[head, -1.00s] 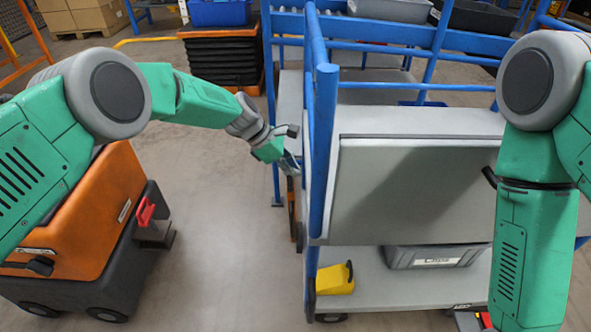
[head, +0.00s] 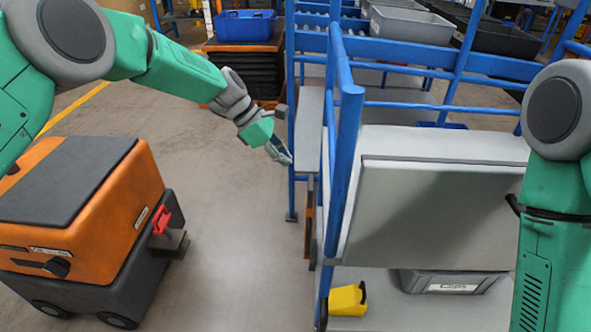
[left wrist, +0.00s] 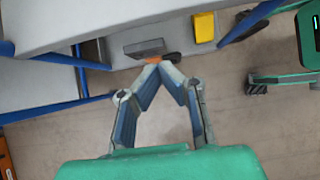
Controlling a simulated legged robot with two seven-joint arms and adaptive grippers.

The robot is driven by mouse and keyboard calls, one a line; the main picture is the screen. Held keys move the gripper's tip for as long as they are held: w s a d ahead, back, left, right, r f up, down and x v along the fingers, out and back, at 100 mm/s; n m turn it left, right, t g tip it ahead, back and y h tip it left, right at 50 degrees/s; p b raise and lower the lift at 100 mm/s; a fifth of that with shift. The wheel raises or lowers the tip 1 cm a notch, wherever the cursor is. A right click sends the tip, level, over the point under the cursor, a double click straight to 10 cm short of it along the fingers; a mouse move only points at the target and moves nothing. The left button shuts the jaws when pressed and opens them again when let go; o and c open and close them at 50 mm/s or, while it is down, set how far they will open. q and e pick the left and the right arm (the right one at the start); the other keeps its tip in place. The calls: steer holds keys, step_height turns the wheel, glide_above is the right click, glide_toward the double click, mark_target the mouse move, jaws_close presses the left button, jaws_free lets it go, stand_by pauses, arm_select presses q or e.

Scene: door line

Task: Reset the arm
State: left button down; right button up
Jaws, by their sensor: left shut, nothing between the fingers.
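My left arm comes in from the left in the head view. Its gripper (head: 284,156) is shut and empty, in the air just left of the blue post of the shelf cart (head: 343,180). In the left wrist view the gripper (left wrist: 158,66) has its fingertips together, with the cart's grey shelves and blue frame beyond. My right arm shows at the right edge of the head view, hanging down; its gripper is out of the picture.
An orange and black wheeled cart (head: 85,215) stands at left. A yellow object (head: 347,299) and a grey bin (head: 455,282) are on the cart's lower shelf. A blue bin (head: 245,22) sits on a black stack behind. The floor between the carts is clear.

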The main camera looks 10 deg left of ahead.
arm_select(q)
steer(key=s+a+f+m+y+p, duration=0.3)
steer(key=s+a+f+m, duration=0.15)
steer(key=s+f, duration=0.45)
steer(key=s+a+f+m+y+p, duration=0.2)
steer(key=s+a+f+m+p, duration=0.3)
steer(key=s, duration=0.7)
steer(key=s+a+r+m+y+p, duration=0.1)
steer(key=s+a+m, duration=0.3)
steer(key=s, duration=0.7)
steer(key=s+a+r+m+y+p, duration=0.1)
steer(key=s+a+r+m, duration=0.2)
steer(key=s, duration=0.9)
steer(key=shift+a+r+m, duration=0.15)
steer(key=shift+a+m, duration=1.1)
